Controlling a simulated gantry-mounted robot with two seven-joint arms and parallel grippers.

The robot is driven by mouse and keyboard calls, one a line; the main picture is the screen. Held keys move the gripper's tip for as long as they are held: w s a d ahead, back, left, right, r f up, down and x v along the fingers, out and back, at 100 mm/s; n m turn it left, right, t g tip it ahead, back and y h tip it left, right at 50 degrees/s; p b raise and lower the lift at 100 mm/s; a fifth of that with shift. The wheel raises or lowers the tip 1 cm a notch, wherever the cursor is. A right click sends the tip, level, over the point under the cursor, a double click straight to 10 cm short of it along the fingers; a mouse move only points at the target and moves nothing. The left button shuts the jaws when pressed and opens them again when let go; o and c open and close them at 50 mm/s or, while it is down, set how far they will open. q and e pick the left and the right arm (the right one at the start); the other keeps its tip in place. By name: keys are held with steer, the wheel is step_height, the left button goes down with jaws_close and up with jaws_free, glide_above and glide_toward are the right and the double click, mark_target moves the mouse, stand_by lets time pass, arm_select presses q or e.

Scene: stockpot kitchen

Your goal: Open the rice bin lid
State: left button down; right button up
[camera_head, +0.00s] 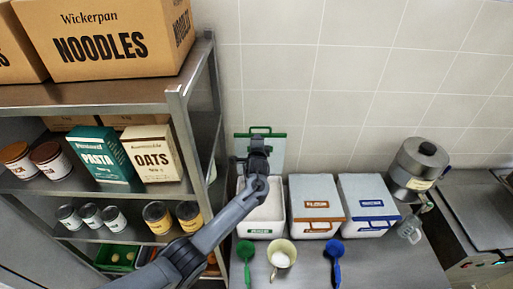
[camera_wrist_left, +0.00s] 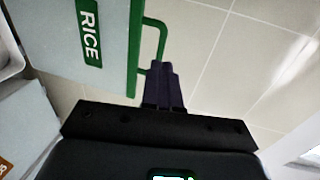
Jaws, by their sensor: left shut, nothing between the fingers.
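The rice bin (camera_head: 272,214) stands at the left end of the counter row, its white interior showing from above. Its lid (camera_head: 278,152) stands upright behind it near the tiled wall, with the green handle (camera_head: 260,129) at the top. In the left wrist view the lid (camera_wrist_left: 55,40) carries a green RICE label, and the handle (camera_wrist_left: 158,42) reaches close to my fingertips. My left gripper (camera_head: 258,143) is shut and empty in front of the raised lid; its fingers also show in the wrist view (camera_wrist_left: 163,72). My right gripper is not in view.
Two closed bins, with a brown handle (camera_head: 317,199) and a blue handle (camera_head: 371,200), stand to the right. A green scoop (camera_head: 246,254), a cup (camera_head: 281,258) and a blue scoop (camera_head: 335,254) lie in front. A metal shelf (camera_head: 200,90) stands close on the left.

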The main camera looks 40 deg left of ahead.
arm_select(q)
steer(key=s+d+f+n+g+h, duration=0.2)
steer(key=s+d+f+h, duration=0.3)
steer(key=s+d, duration=0.6)
steer(key=s+d+f+n+g+h, duration=0.1)
steer(key=s+d+f+n+h, duration=0.15)
steer(key=s+d+f, duration=0.75)
steer(key=s+d+r+n+g+h, duration=0.1)
steer(key=s+g, duration=0.1)
steer(key=s, duration=0.6)
steer(key=s+d+r+n+g, duration=0.1)
steer(key=s+d+r, duration=0.1)
steer(key=s, duration=0.7)
steer(key=s+d+r+n+g+h, duration=0.1)
steer(key=s+d+g, duration=0.1)
steer(key=s, duration=0.6)
steer(key=shift+s+r+n+g+h, duration=0.25)
steer(key=shift+s+n+g+h, duration=0.05)
steer(key=shift+n+h, duration=0.05)
